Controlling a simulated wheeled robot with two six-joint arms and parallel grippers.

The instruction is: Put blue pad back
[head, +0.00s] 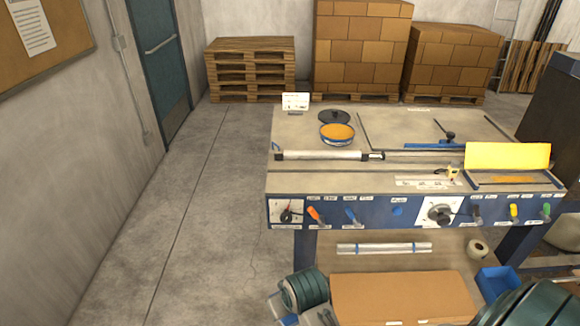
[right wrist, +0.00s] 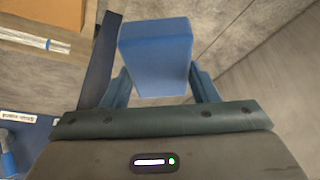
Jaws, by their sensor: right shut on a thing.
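The blue pad (right wrist: 157,55) is a plain blue block with a flat face, in the right wrist view. My right gripper (right wrist: 163,85) is shut on it, with one blue finger at each side. The pad appears held in the air in front of the bench, near the bench's dark blue leg (right wrist: 100,60).
The floor left of the bench is clear.

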